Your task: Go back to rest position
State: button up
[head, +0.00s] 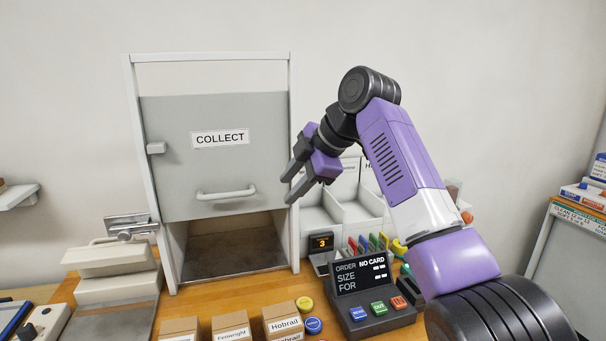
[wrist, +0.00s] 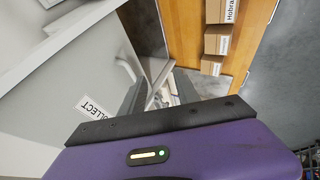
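My gripper (head: 290,188) is raised in front of the right edge of the collect hatch, its fingers pointing left and slightly down. The two fingers are apart with nothing visible between them. In the wrist view the fingers (wrist: 158,92) also stand apart. The grey COLLECT shutter (head: 215,155) is partly raised, with an open gap and a dark, empty-looking floor (head: 235,250) below it. Its white handle (head: 226,194) is left of my gripper and not touched.
An order terminal (head: 370,295) reading NO CARD stands on the wooden counter below my arm. White bins (head: 345,210) are behind my gripper. Labelled boxes (head: 283,318) line the front, a grey-white device (head: 118,270) is at left. The air above the hatch is free.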

jog(key=w+a+r+m+t+y, duration=0.1)
jog(key=w+r+m+t, duration=0.4)
jog(key=w+r, duration=0.15)
jog(key=s+d+f+m+t, duration=0.1)
jog(key=d+f+m+t, duration=0.1)
jog(key=f+m+t, duration=0.3)
jog(key=s+d+f+m+t, duration=0.1)
jog(key=s+d+f+m, duration=0.1)
jog(key=f, duration=0.4)
jog(key=s+d+f+m+t+h, duration=0.3)
jog(key=s+d+f+m, duration=0.4)
jog(key=s+f, duration=0.65)
jog(key=s+d+f+m+g+h, duration=0.1)
jog(key=s+d+f, duration=0.2)
jog(key=s, duration=1.3)
jog(key=s+d+f+m+g+h, duration=0.1)
jog(key=s+d+f, duration=0.3)
jog(key=s, duration=1.2)
jog(key=s+d+f+m+g+h, duration=0.1)
jog(key=s+d+f, duration=0.3)
jog(key=s, duration=1.2)
jog(key=shift+d+g+h+b, duration=0.35)
jog(key=shift+g+h+b, duration=0.15)
jog(key=shift+h, duration=0.2)
